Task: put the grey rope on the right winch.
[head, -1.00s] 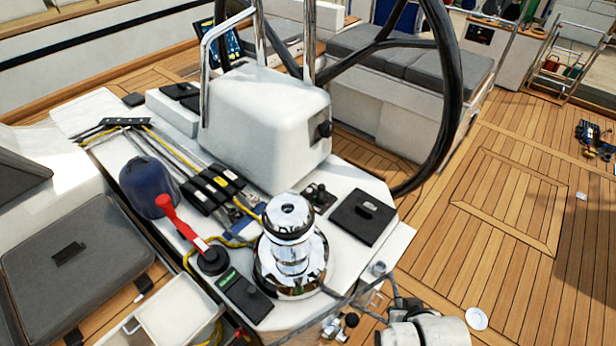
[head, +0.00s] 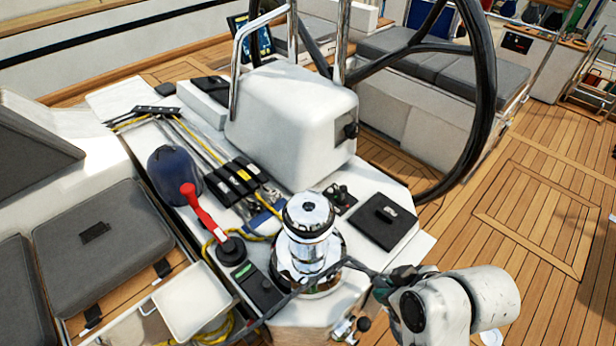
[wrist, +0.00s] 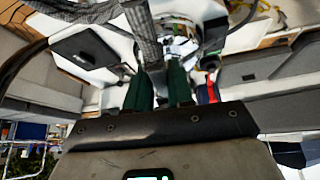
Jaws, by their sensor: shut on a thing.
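The chrome winch (head: 308,240) stands upright on the white console, in the middle of the head view. It shows partly behind my fingers in the wrist view (wrist: 182,45). The grey rope (head: 352,264) runs from my gripper leftward past the winch's lower part, then down toward the console's front edge. I cannot tell whether it touches or wraps the drum. My gripper (head: 386,284) is right of the winch, close to its base height. In the wrist view, the green fingers (wrist: 160,88) are shut on the grey rope (wrist: 146,38), which rises between them.
A red-handled lever (head: 200,212) and dark blue cover (head: 173,175) stand left of the winch. A black hatch plate (head: 379,222) lies behind my gripper. The steering wheel (head: 485,90) and white pedestal (head: 290,120) rise behind. Open teak deck (head: 545,215) is at right.

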